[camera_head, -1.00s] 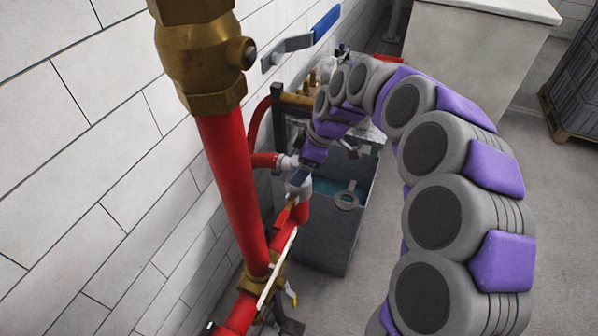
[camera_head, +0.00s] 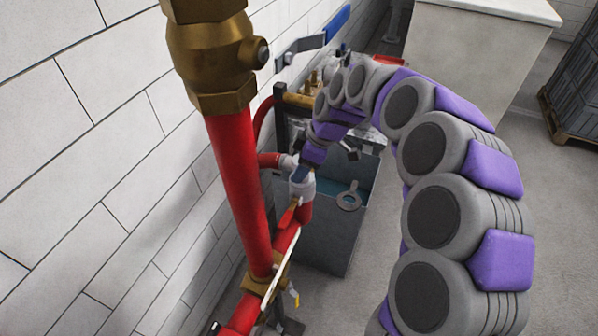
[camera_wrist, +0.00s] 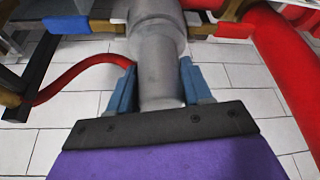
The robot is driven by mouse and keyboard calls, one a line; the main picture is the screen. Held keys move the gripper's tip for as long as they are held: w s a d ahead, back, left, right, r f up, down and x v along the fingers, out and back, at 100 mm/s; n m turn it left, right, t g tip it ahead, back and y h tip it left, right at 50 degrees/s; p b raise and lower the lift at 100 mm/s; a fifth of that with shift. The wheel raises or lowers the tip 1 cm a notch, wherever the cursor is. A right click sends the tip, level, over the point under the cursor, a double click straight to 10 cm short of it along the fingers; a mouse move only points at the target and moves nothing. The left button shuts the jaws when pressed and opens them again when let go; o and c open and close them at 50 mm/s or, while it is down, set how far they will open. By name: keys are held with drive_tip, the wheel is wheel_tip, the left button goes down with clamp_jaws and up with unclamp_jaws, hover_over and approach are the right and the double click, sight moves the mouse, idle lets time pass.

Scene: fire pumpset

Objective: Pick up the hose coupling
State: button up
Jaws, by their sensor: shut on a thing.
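The hose coupling is a grey metal cylinder, stepped in width, in the upper middle of the wrist view (camera_wrist: 160,70). The two blue fingers of my gripper (camera_wrist: 158,88) are on either side of its narrower end and shut on it. In the head view the coupling (camera_head: 301,184) is a pale grey piece beside the red pipework, and my gripper (camera_head: 302,174) reaches it from above. The fingertips are small there and partly hidden by my arm.
A tall red pipe (camera_head: 240,185) with a brass valve (camera_head: 212,60) stands in front, near the tiled wall. A grey open tank (camera_head: 325,240) stands behind the coupling. A red hose (camera_wrist: 75,75) curves at left in the wrist view.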

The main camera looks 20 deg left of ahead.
drive_tip(key=shift+f, duration=0.1)
drive_tip(key=shift+c, duration=0.4)
wheel_tip(320, 180, up, 10)
drive_tip(key=shift+w+f, duration=0.1)
drive_tip(key=shift+f, duration=0.1)
wheel_tip(320, 180, up, 6)
drive_tip(key=p, duration=0.3)
drive_tip(key=shift+r, duration=0.25)
idle(0.5)
drive_tip(key=shift+f, duration=0.15)
